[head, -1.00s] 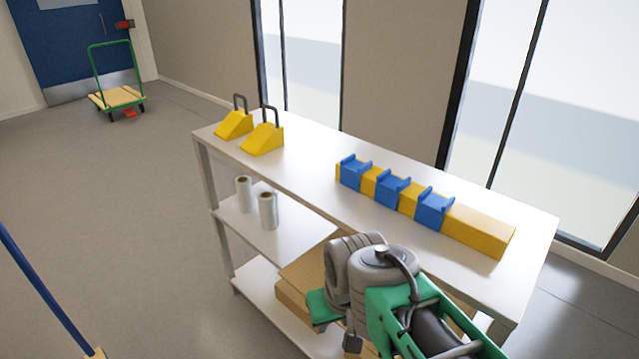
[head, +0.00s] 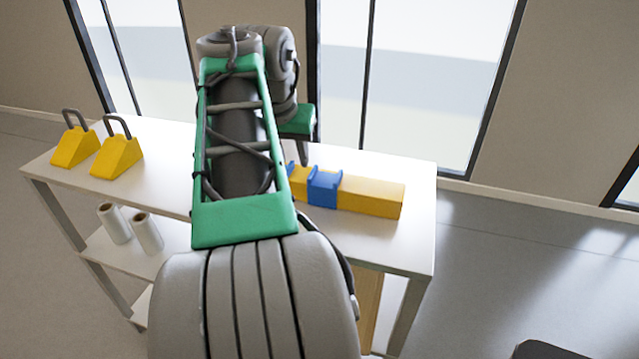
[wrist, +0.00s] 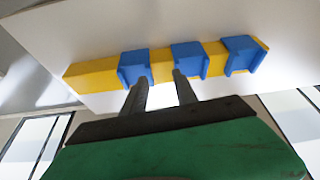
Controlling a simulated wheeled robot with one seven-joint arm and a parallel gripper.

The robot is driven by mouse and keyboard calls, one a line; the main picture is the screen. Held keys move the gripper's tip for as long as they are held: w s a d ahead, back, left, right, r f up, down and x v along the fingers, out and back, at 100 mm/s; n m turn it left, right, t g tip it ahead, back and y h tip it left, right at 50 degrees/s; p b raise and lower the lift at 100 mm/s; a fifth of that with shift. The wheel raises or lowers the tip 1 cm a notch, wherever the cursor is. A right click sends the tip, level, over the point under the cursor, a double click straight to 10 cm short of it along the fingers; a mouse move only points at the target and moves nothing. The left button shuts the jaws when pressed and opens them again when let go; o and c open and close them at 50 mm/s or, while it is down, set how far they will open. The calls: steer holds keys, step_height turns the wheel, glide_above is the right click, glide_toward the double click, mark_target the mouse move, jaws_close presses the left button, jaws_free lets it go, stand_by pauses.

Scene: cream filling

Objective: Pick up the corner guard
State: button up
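Three blue corner guards straddle a yellow beam on the white shelf top. The wrist view shows a left one (wrist: 135,66), a middle one (wrist: 189,60) and a right one (wrist: 242,54) along the yellow beam (wrist: 92,76). In the head view one blue guard (head: 324,189) shows clearly; my arm hides most of the rest. My gripper (wrist: 159,77) has its two fingers apart with nothing between them. Its tips appear near the left and middle guards; I cannot tell if they touch. In the head view only part of the gripper (head: 303,150) shows, beside the beam.
Two yellow wheel chocks (head: 76,146) with dark handles stand at the left end of the shelf top (head: 410,240). Two white rolls (head: 147,232) stand on the lower shelf. Tall windows and a wall lie behind.

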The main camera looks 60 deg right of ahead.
mark_target(311, 174)
steer(key=shift+m, duration=0.5)
steer(key=d+f, duration=0.1)
steer(key=f, duration=0.1)
steer(key=s+d+f+b, duration=0.1)
steer(key=d+f, duration=0.2)
steer(key=f, duration=0.1)
steer(key=shift+s+d+f, duration=0.1)
steer(key=shift+s+d, duration=0.2)
steer(key=shift+c, duration=0.2)
jaws_close()
